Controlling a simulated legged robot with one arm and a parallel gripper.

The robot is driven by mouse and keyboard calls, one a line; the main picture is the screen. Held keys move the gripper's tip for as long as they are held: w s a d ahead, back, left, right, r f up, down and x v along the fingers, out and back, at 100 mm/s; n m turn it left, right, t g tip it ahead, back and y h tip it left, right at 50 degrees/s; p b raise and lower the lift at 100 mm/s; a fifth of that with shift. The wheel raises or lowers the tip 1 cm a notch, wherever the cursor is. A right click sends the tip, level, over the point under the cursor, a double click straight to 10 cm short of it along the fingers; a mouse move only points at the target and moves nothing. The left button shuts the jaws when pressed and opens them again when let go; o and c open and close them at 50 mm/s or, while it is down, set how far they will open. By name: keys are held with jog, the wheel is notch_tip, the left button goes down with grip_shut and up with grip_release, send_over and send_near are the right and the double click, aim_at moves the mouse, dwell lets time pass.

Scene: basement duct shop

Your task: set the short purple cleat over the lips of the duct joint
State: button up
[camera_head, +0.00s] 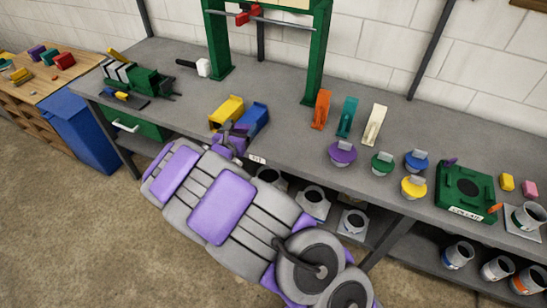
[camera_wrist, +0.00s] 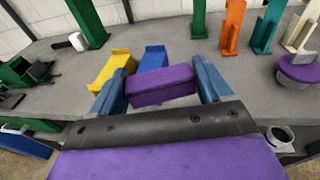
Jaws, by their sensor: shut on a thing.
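The short purple cleat (camera_wrist: 160,86) is a purple block held crosswise between the two blue fingers of my gripper (camera_wrist: 163,84) in the wrist view. My gripper is shut on it. In the head view my gripper (camera_head: 234,137) is at the front edge of the bench, and the cleat is hard to tell from my purple arm parts. The duct joint appears to be the yellow piece (camera_head: 228,110) and the blue piece (camera_head: 257,115), lying side by side just beyond my gripper. Their lips are partly hidden by my gripper and the cleat. I cannot tell whether the cleat touches them.
Orange (camera_head: 322,108), teal (camera_head: 347,115) and cream (camera_head: 375,124) pieces stand to the right. Several round lidded pieces, including a purple one (camera_head: 342,153), sit nearer the front. A green post frame (camera_head: 317,60) stands behind. Bare bench (camera_head: 165,50) shows at the left back.

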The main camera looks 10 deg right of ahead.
notch_tip(320, 180, down, 6)
jog(key=s+a+h, duration=0.1)
jog(key=a, duration=0.1)
jog(key=m+g+h+b, duration=0.1)
jog(key=m+b, duration=0.1)
jog(key=b, duration=0.2)
send_over(275, 155)
jog(key=a, duration=0.1)
jog(key=f, duration=0.5)
jog(key=s+f, duration=0.1)
jog(key=f, duration=0.1)
jog(key=shift+f, duration=0.15)
jog(key=shift+w+d, duration=0.1)
jog(key=shift+w, duration=0.15)
jog(key=shift+w+d+f+b, duration=0.15)
jog(key=shift+d+f+b, duration=0.1)
jog(key=shift+b, duration=0.1)
jog(key=f, duration=0.1)
jog(key=f+b, duration=0.1)
jog(key=shift+a+f, duration=0.3)
jog(key=shift+a, duration=0.1)
jog(key=shift+d+f, duration=0.2)
jog(key=shift+f, duration=0.05)
jog(key=shift+d, duration=0.4)
